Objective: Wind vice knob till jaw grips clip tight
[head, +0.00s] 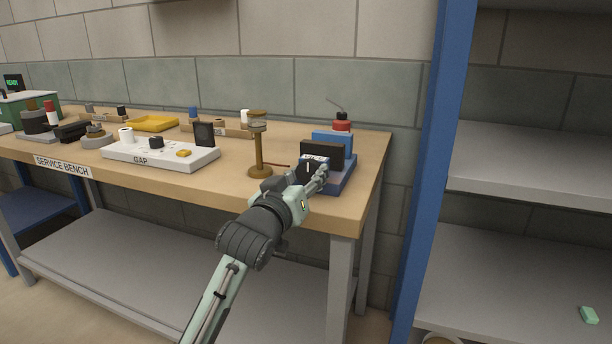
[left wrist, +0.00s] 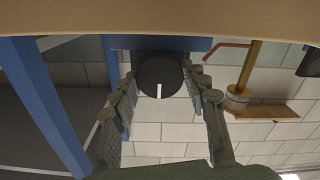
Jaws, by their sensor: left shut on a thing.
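The blue vice (head: 347,178) stands at the right front corner of the bench, with dark jaw faces (head: 322,152) on top. Its round black knob (left wrist: 158,70) has a white mark that points down in the left wrist view. My left gripper (head: 319,178) reaches the vice's front. In the left wrist view my left gripper (left wrist: 160,82) has its fingers on both sides of the knob, shut on it. The clip cannot be made out clearly; a thin reddish line (head: 277,164) runs from the brass stand toward the vice. My right gripper is not in view.
A brass stand (head: 258,148) rises just left of the vice. A red can with a spout (head: 342,124) stands behind it. A white GAP board (head: 160,154) and other parts lie further left. A blue post (head: 432,150) and shelves are at the right.

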